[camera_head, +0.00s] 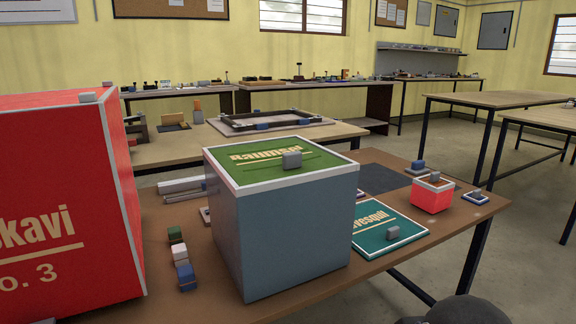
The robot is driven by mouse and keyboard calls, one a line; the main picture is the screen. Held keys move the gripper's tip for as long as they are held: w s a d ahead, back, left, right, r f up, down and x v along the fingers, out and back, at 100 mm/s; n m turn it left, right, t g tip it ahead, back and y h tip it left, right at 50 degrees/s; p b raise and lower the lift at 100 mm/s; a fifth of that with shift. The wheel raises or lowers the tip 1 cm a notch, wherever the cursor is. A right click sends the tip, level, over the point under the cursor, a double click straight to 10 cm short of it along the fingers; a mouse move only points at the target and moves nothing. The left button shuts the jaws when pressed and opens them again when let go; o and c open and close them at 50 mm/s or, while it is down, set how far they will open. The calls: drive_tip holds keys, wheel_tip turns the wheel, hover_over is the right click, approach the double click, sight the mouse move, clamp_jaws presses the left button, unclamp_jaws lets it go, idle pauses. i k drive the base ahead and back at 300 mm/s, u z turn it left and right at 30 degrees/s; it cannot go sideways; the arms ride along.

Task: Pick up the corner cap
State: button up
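Several small grey blocks could be the corner cap; I cannot tell which one is meant. One grey block (292,160) sits on the green top of the large grey-blue lightbox. Another grey block (392,233) lies on the teal panel at the right. A third, on the small red box, is a grey block (435,177). More small grey pieces show on the large red box and near the table's right end. My gripper is not in view; only a dark rounded part, likely of my arm, shows at the bottom right edge.
The large grey-blue lightbox (290,232) fills the middle of the brown table (330,297). A large red box (60,200) blocks the left. Small green, white and blue blocks stand in a row between them. The teal panel (375,243) and small red box (431,198) lie right.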

sight(187, 281)
drive_tip(key=u, duration=0.9)
drive_tip(key=k, duration=1.15)
drive_tip(key=u, duration=0.85)
drive_tip(key=i, duration=1.55)
drive_tip(key=u, duration=0.25)
drive_tip(key=k, duration=0.6)
drive_tip(key=z, duration=0.3)
